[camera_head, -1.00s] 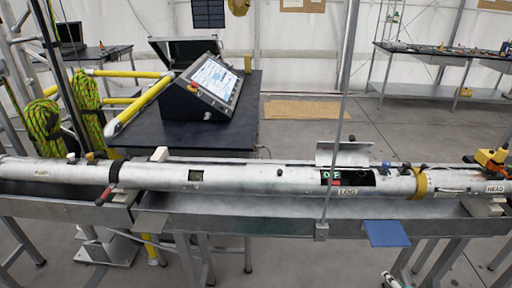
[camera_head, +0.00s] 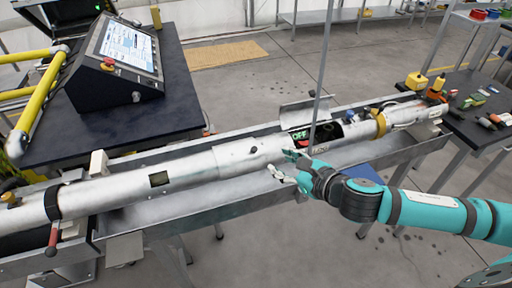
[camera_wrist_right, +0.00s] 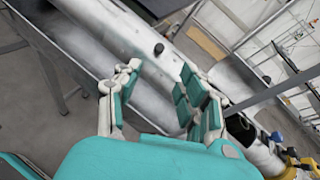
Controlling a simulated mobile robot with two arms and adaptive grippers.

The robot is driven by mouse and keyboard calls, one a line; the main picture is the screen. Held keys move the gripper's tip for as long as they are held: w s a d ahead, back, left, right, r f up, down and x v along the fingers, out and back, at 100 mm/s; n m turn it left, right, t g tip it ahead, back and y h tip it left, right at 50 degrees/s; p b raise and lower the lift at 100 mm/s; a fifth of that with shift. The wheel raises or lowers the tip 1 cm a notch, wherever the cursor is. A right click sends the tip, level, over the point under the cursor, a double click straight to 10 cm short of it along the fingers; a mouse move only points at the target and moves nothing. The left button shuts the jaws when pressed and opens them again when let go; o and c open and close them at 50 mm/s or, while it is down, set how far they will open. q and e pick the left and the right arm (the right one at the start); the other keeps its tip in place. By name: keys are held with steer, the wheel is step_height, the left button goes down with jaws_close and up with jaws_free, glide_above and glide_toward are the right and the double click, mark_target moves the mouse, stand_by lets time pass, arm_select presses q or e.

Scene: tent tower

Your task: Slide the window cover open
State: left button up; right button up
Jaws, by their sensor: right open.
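A long silver tube (camera_head: 110,190) lies in a metal trough. A small black knob (camera_head: 253,150) stands on a smooth section of its wall, which looks like the window cover (camera_head: 232,154); its edges are hard to make out. The knob also shows in the right wrist view (camera_wrist_right: 158,48). My right gripper (camera_head: 282,165) is open and empty, just right of and in front of the knob, apart from it. In the right wrist view its spread fingers (camera_wrist_right: 160,78) point toward the tube below the knob. My left gripper is out of view.
Right of the knob is an opening with a green OFF label (camera_head: 300,134) and a raised curved flap (camera_head: 310,113). A black control console (camera_head: 120,62) sits behind the tube.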

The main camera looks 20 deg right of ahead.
mark_target(255, 150)
steer(key=p+x, duration=0.1)
steer(key=x, duration=0.9)
steer(key=shift+w+a+p, duration=0.15)
steer(key=shift+p, duration=0.25)
steer(key=shift+w+a+f, duration=0.2)
steer(key=shift+w+a, duration=0.05)
steer(key=shift+w, duration=0.3)
steer(key=c, duration=0.7)
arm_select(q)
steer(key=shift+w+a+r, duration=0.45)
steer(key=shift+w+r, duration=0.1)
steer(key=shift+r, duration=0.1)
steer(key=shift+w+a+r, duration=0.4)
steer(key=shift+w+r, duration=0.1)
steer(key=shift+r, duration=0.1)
arm_select(e)
jaws_close()
